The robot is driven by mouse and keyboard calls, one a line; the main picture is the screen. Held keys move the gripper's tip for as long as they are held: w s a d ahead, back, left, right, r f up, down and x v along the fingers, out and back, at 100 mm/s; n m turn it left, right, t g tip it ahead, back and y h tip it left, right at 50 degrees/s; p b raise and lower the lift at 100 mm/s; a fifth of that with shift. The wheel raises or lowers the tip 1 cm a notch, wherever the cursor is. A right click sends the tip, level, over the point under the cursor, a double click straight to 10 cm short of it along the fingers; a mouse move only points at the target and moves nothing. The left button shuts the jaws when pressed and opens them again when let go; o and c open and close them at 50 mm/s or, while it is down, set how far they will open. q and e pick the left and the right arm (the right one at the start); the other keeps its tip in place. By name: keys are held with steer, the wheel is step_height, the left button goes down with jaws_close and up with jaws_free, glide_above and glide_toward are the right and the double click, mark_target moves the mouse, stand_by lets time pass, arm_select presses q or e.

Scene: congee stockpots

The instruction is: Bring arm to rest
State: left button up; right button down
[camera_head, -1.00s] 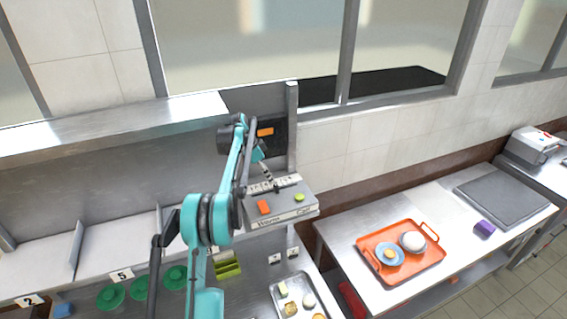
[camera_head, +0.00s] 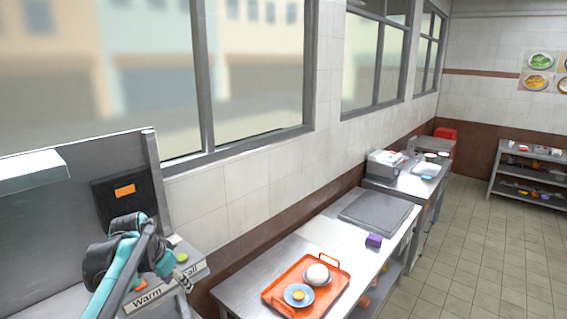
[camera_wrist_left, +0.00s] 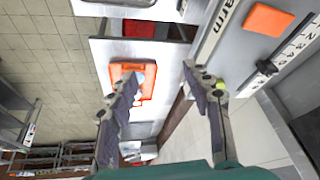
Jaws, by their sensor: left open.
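My left arm comes in at the lower left of the head view, teal and black, in front of the labelled control box (camera_head: 147,293). My left gripper (camera_head: 181,276) is small there and partly lost against the box. In the left wrist view my left gripper (camera_wrist_left: 160,76) has its two fingers spread apart, with nothing between them. The box's orange button (camera_wrist_left: 268,19) and the green button (camera_wrist_left: 221,84) show on the right of that view, the green one close behind a finger. My right gripper is not in view.
An orange tray (camera_head: 337,290) with a white round item (camera_head: 317,274) and a blue dish (camera_head: 298,296) stands on a steel table (camera_head: 238,291). The tiled floor (camera_head: 480,240) at right is clear.

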arm_select(q)
steer(key=s+d+f+n+t+b, duration=0.1)
steer(key=s+d+f+b, duration=0.2)
steer(key=s+f+b, duration=0.2)
steer(key=s+d+f+n+t+b, duration=0.1)
steer(key=s+d+f+b, duration=0.3)
steer(key=s+f, duration=0.7)
steer(key=s+d+f+n+y+b, duration=0.1)
steer(key=s+d+f+n+b, duration=0.1)
steer(key=s+d+f+b, duration=0.2)
steer(key=s+f+b, duration=0.3)
steer(key=s+f, duration=0.1)
steer(key=f, duration=0.2)
steer(key=shift+s+f+t, duration=0.15)
steer(key=shift+f+t, duration=0.05)
steer(key=shift+t, duration=0.2)
stand_by(1.5)
